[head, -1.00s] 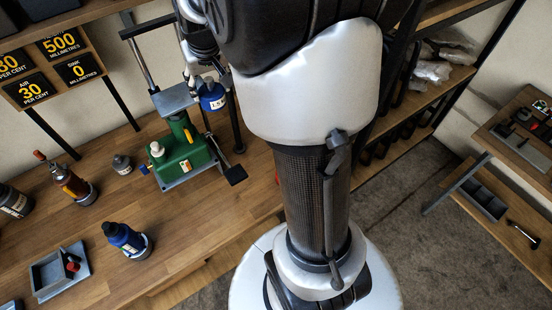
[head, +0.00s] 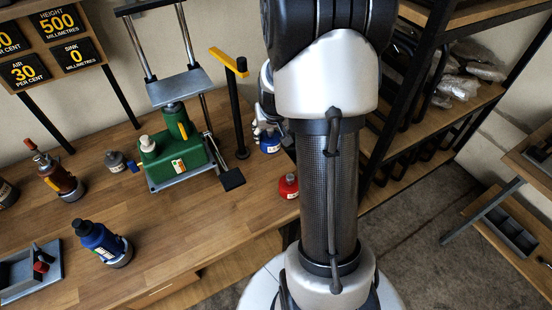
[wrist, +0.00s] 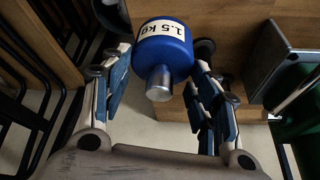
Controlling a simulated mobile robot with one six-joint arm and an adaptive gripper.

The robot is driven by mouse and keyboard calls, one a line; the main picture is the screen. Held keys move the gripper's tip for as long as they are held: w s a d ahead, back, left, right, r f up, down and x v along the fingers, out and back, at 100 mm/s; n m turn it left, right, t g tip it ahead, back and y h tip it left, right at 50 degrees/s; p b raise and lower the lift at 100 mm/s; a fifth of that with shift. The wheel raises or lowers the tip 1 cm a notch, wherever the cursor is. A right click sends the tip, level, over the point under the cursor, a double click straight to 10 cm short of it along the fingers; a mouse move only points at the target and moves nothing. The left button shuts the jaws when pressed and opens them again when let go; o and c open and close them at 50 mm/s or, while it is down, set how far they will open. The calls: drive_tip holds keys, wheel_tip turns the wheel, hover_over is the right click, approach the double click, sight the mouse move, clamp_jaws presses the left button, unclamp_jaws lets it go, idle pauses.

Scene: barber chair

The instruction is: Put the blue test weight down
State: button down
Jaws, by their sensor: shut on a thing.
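The blue test weight (head: 270,142) is at the right end of the wooden bench, right of the green press. It also shows in the wrist view (wrist: 163,48), labelled 1.5 kg, with its grey metal knob toward the camera. My gripper (wrist: 162,62) is shut on it, one blue-padded finger on each side. In the head view my gripper (head: 265,118) is partly hidden behind my arm, just above the weight. The weight is at or very near the bench top; I cannot tell whether it touches.
A red weight (head: 288,187) stands close by, nearer the bench's edge. The green press (head: 175,158) and a black post with a yellow arm (head: 240,110) stand to the left. A shelf rack (head: 420,130) is at right. Bottles (head: 102,243) stand on the left bench.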

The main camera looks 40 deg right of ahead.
drive_tip(key=shift+f+b, duration=1.7)
drive_tip(key=shift+f, duration=2.7)
drive_tip(key=shift+f, duration=0.1)
drive_tip(key=c, duration=0.6)
unclamp_jaws()
drive_tip(key=shift+s+f, duration=0.1)
drive_tip(key=shift+f, duration=0.05)
drive_tip(key=shift+a, duration=0.1)
